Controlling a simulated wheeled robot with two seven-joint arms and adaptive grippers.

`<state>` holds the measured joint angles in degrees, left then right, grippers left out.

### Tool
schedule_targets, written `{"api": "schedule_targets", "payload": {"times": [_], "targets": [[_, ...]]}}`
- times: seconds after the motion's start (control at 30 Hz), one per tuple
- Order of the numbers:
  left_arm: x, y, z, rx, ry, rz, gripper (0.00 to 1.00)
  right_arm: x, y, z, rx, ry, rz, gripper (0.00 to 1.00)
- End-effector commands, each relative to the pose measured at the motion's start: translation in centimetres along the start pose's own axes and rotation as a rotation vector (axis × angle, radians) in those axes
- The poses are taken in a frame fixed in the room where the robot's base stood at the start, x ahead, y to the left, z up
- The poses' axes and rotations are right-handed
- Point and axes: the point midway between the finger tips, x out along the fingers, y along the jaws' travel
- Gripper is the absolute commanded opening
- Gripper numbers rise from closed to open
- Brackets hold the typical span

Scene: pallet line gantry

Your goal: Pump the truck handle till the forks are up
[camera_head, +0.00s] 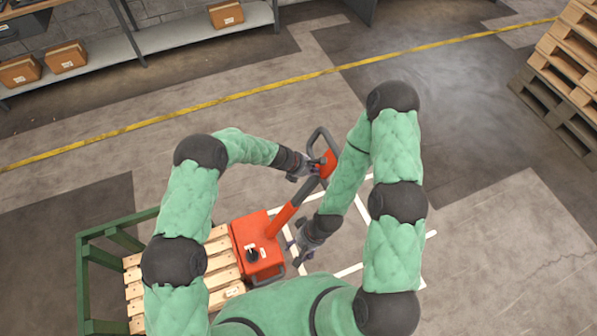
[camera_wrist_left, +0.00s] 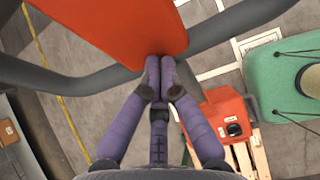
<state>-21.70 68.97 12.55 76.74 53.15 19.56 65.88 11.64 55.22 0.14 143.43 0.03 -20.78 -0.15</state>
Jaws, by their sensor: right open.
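The pallet truck's red body (camera_head: 250,235) stands at the lower middle of the head view, with its red and grey handle (camera_head: 283,217) slanting up and right to a dark loop grip (camera_head: 318,136). My left gripper (camera_head: 318,168) is at the loop end. In the left wrist view its fingers (camera_wrist_left: 160,68) are closed together at the handle's red plate (camera_wrist_left: 120,25), where the dark bars meet. The red body also shows there (camera_wrist_left: 213,117). My right gripper (camera_head: 297,252) is open and empty, low beside the truck body. The forks are hidden under the wooden pallet (camera_head: 138,291).
A green frame (camera_head: 95,234) stands around the pallet's left side. White floor lines lie right of the truck. A yellow line (camera_head: 222,102) crosses the floor behind. A shelf (camera_head: 178,35) with cartons is at upper left, stacked pallets (camera_head: 568,62) at upper right. Floor between is clear.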

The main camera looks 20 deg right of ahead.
Motion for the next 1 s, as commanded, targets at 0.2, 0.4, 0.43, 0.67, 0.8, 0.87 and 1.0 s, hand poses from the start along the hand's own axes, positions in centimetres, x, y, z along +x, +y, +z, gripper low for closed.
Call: {"api": "schedule_targets", "payload": {"times": [0.2, 0.4, 0.43, 0.67, 0.8, 0.87, 1.0], "targets": [[4.0, -0.3, 1.6, 0.004, -0.001, 0.001, 0.0, 0.9, 0.3, 0.0, -0.001, 0.0, 0.0, 0.64], [5.8, -0.4, 2.2, 0.003, -0.001, 0.001, 0.0, 1.3, 0.4, 0.0, -0.001, 0.0, 0.0, 0.64], [5.9, -0.4, 2.3, 0.002, -0.001, 0.001, 0.0, 1.3, 0.5, 0.0, -0.001, 0.0, 0.0, 0.64], [6.4, -0.5, 2.4, 0.001, -0.001, 0.0, 0.0, 1.4, 0.5, -0.1, -0.001, 0.0, 0.0, 0.64], [6.4, -0.5, 2.4, 0.001, 0.0, 0.0, 0.0, 1.4, 0.5, -0.1, -0.001, 0.0, 0.0, 0.64], [6.4, -0.5, 2.4, 0.001, 0.0, 0.0, 0.0, 1.4, 0.5, -0.1, -0.001, 0.0, 0.0, 0.64], [6.3, -0.5, 2.4, 0.001, 0.0, 0.0, 0.0, 1.4, 0.5, -0.1, -0.001, 0.0, 0.0, 0.64]]}}
